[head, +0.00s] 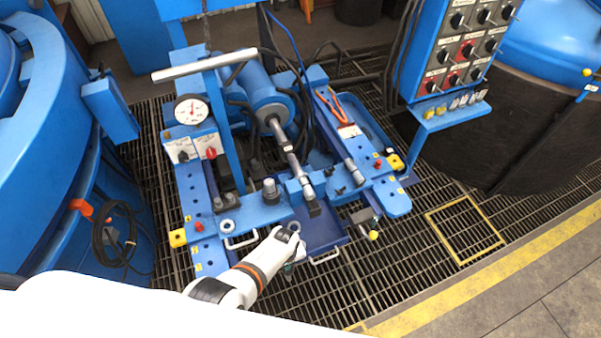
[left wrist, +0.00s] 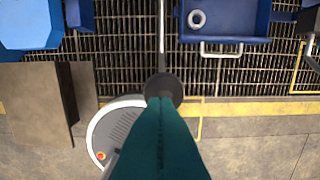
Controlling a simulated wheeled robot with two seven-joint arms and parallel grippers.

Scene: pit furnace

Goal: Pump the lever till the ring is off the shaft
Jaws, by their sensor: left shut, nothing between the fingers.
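The blue press holds a horizontal grey shaft (head: 292,158) in line with its cylinder (head: 262,100). A pale ring (left wrist: 197,18) lies in the blue tray (left wrist: 250,34) in the left wrist view, apart from the shaft. My left gripper (head: 288,268) is near the tray's front left corner, fingers down, and the arm hides what lies beneath. In the left wrist view the teal fingers (left wrist: 160,102) are shut and empty. A thin grey rod with a dark round end (left wrist: 163,90), possibly the lever, shows just beyond the fingertips. I cannot tell whether they touch. My right gripper is out of view.
A pressure gauge (head: 191,110) stands on the press's left side, below a white crossbar (head: 204,66). A control panel (head: 464,50) stands at the upper right. Dark floor grating (head: 400,265) surrounds the press, with open room at the front right.

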